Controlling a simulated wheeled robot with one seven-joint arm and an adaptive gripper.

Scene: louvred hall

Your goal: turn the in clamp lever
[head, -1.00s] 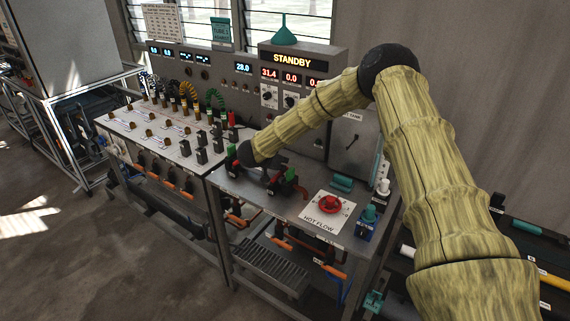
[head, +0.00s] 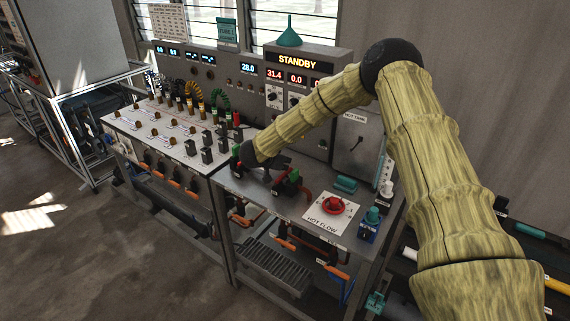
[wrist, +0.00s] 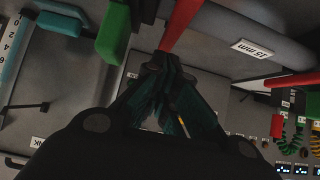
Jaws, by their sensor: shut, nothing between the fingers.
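A red knob (head: 333,205) sits on a white "HOT FLOW" plate on the bench's front. A teal-capped fitting (head: 371,219) is right of it. The instrument panel (head: 299,62) reads STANDBY. A grey tank box (head: 356,148) stands behind. The left bench (head: 150,150) holds several plugs and switches.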

